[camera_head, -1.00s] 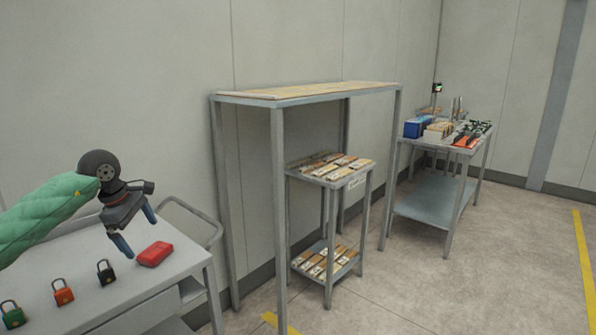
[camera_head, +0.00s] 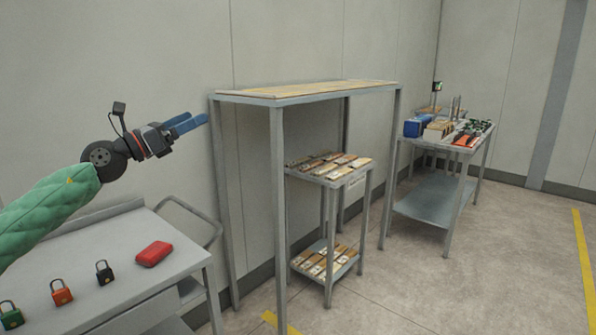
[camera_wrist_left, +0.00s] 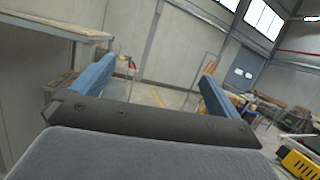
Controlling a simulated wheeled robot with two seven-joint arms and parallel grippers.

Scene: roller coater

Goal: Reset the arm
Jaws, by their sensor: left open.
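My left gripper (camera_head: 189,124) is raised above the grey cart at the left of the head view, with its blue fingers pointing right, toward the tall table frame. Its fingers also show in the left wrist view (camera_wrist_left: 155,88), spread apart with nothing between them. The left arm, in a green padded sleeve, comes in from the lower left. My right gripper is not in view.
The grey cart (camera_head: 110,258) holds a red case (camera_head: 154,253) and black (camera_head: 104,273), red (camera_head: 62,292) and green (camera_head: 11,315) padlocks. A tall wood-topped table (camera_head: 310,91) stands close right of the gripper. A small shelf (camera_head: 330,172) holds wooden pieces. Open floor lies right.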

